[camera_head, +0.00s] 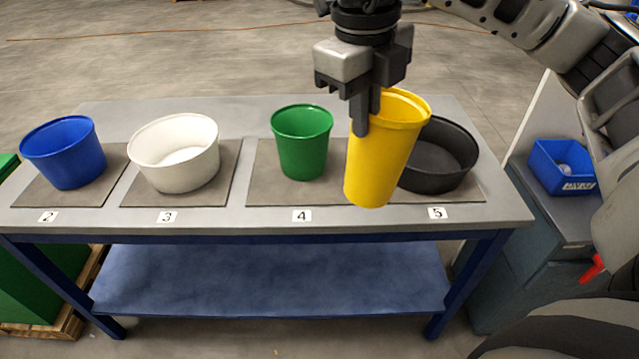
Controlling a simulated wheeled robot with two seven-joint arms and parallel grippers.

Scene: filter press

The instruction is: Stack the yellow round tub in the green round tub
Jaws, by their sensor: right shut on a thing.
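The yellow round tub (378,165) is held by its rim, slightly tilted, in front of and partly covering the black tub. My right gripper (362,115) comes from above and is shut on the left part of the yellow tub's rim. The green round tub (302,145) stands upright on a grey mat behind label 4, to the left of the yellow tub and apart from it in the picture. My left gripper is not in view.
A black tub (440,165) stands behind label 5. A white tub (176,160) and a blue tub (65,155) stand on mats at the left of the grey table (240,218). A blue bin (562,170) sits on a side cabinet at the right.

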